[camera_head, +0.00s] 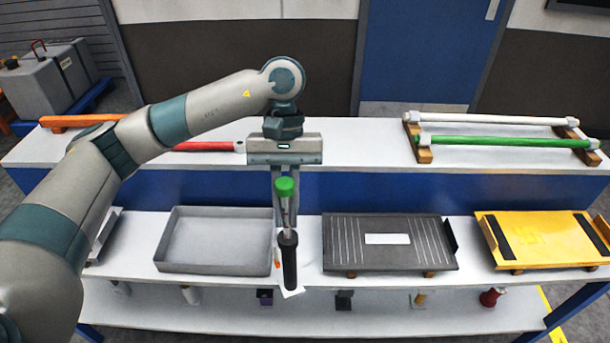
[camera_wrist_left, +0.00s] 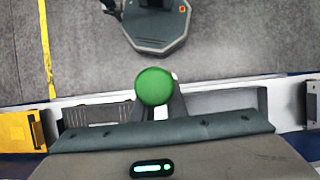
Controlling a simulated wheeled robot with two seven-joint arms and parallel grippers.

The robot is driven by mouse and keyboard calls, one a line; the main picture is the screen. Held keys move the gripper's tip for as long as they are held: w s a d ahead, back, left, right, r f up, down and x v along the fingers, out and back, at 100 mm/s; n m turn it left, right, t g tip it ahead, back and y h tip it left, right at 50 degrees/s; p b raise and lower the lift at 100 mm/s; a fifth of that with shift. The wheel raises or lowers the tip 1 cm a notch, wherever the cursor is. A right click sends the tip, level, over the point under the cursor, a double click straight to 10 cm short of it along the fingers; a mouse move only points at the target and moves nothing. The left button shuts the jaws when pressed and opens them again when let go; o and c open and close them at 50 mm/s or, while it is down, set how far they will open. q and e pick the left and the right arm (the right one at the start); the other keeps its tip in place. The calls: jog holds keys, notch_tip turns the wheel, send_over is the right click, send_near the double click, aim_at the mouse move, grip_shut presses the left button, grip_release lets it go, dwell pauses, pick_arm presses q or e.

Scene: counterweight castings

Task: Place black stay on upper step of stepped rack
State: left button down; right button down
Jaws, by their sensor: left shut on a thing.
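My left gripper (camera_head: 286,205) hangs over the middle of the bench, fingers pointing down, shut on the black stay (camera_head: 289,262). The stay is upright, with a round green end on top, a thin pale shaft and a thick black lower part. In the left wrist view its green end (camera_wrist_left: 154,87) shows between the fingers. The stepped rack has a white upper step (camera_head: 355,152) at the back and a white lower step (camera_head: 130,240) in front. The stay's black end is in front of the lower step; I cannot tell whether it touches. My right gripper is out of view.
White (camera_head: 490,119) and green (camera_head: 500,141) rods lie on wooden supports at the upper right. A red rod (camera_head: 208,146) lies at the upper left. A grey tray (camera_head: 215,266), dark ribbed plate (camera_head: 380,262) and yellow plate (camera_head: 535,235) occupy the lower step. The upper step's middle is clear.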

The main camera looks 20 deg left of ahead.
aim_at(274, 245)
pick_arm(q)
jog(key=f+m, duration=0.1)
jog(key=s+a+f+m+y, duration=0.1)
jog(key=s+a+f+m, duration=0.1)
jog(key=f, duration=0.1)
jog(key=shift+s+a+f, duration=0.1)
jog(key=shift+s, duration=0.05)
jog(key=shift+s+a+f+m, duration=0.15)
jog(key=shift+a+f+m, duration=0.2)
jog(key=shift+a, duration=0.1)
jog(key=shift+a+f, duration=0.1)
jog(key=shift+a, duration=0.05)
jog(key=shift+a, duration=0.1)
